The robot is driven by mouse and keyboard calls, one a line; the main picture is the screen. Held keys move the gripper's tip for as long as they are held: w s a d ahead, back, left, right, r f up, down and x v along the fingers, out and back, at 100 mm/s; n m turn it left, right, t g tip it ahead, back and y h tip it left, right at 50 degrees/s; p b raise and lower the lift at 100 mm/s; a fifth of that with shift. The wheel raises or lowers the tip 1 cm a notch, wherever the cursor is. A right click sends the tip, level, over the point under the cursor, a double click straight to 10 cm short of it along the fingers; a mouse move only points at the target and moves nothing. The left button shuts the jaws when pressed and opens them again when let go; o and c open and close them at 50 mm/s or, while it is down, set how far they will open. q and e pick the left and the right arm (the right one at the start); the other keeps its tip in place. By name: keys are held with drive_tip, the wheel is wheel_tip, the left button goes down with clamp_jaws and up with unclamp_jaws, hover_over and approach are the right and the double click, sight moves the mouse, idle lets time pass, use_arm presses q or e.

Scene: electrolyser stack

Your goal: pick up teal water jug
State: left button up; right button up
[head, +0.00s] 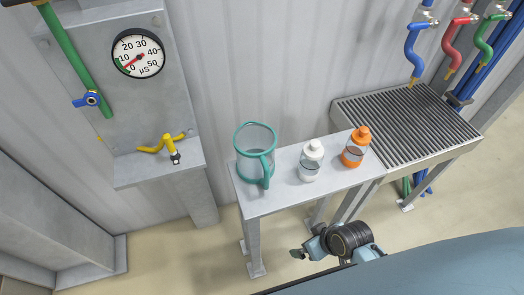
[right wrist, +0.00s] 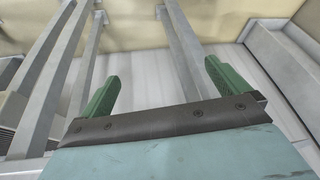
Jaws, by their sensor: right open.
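The teal water jug (head: 245,166) stands upright on the left part of a small grey table (head: 300,195) in the head view. It has a teal rim, a clear body and a teal handle facing the front. My right gripper (head: 300,252) is below and to the right of the jug in the picture, in front of the table and apart from it. In the right wrist view my right gripper (right wrist: 162,85) shows two green fingers spread wide with nothing between them. The jug is not visible there. My left gripper is not in view.
A white-capped bottle (head: 310,162) and an orange-capped bottle (head: 355,150) stand right of the jug. A slatted drain bench (head: 410,122) adjoins the table's right end. A gauge panel (head: 95,40) with a grey ledge (head: 135,172) and yellow tap (head: 165,143) is at left.

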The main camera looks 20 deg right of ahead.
drive_tip(key=w+r+n+t+y+p, duration=0.1)
drive_tip(key=w+r, duration=0.2)
drive_tip(key=r, duration=0.4)
drive_tip(key=w+r+n+t+y+p, duration=0.1)
drive_tip(key=w+r+y, duration=0.15)
drive_tip(key=r, duration=0.45)
drive_tip(key=n+t+y+p, duration=0.1)
drive_tip(key=n+t+y, duration=0.1)
drive_tip(key=t, duration=0.2)
approach(258, 161)
drive_tip(key=d+r, duration=0.5)
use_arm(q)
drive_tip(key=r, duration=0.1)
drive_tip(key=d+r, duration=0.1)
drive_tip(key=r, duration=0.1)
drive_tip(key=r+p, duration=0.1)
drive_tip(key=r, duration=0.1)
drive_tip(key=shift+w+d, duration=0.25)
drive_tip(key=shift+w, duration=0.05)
use_arm(e)
drive_tip(key=x, duration=1.3)
drive_tip(key=shift+a, duration=0.15)
drive_tip(key=shift+c, duration=0.4)
drive_tip(key=c, duration=0.9)
